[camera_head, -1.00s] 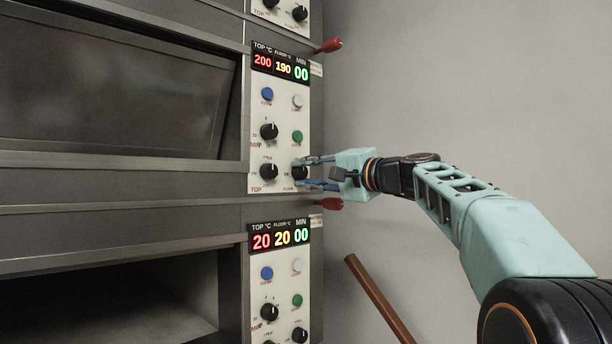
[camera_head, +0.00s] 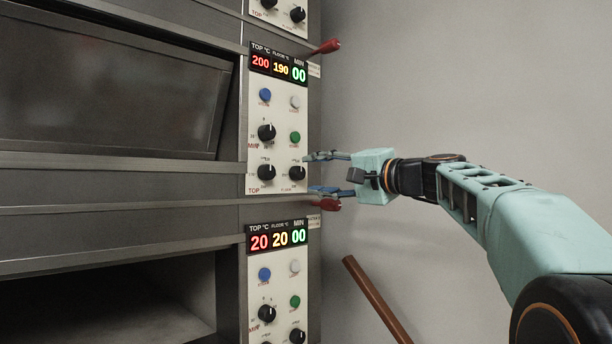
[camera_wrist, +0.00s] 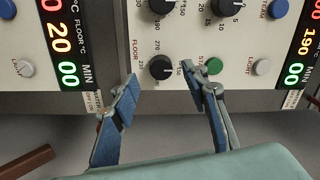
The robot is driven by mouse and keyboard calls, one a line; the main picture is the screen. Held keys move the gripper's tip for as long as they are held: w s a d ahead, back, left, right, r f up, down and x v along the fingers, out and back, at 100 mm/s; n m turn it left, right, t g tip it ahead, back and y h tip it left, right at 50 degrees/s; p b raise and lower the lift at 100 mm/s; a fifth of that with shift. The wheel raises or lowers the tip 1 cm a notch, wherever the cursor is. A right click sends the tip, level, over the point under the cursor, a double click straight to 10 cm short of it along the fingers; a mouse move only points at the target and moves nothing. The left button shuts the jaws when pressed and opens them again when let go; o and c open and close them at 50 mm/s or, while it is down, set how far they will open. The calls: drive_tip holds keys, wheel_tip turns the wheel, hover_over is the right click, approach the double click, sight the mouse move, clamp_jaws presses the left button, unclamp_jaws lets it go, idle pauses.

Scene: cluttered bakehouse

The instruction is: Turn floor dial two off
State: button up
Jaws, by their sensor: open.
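The middle oven panel (camera_head: 277,120) reads 200, 190 and 00. Its black floor dial (camera_head: 296,173) is at the lower right of the panel, below a green button. In the wrist view this floor dial (camera_wrist: 160,67) lies beyond the gap between my fingertips, with its pale mark pointing right, toward the green button (camera_wrist: 213,66). My gripper (camera_head: 316,173) is open and empty, just right of the dial and apart from it. In the wrist view my fingers (camera_wrist: 160,88) are spread to either side of the dial.
The top dial (camera_head: 266,173) sits left of the floor dial. A lower panel (camera_head: 282,280) reads 20, 20 and 00. Red handles stick out at the panel's right edge, one (camera_head: 329,204) close below my gripper. A brown pole (camera_head: 375,300) leans lower right.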

drive_tip(key=v, duration=0.7)
drive_tip(key=shift+s+d, duration=0.25)
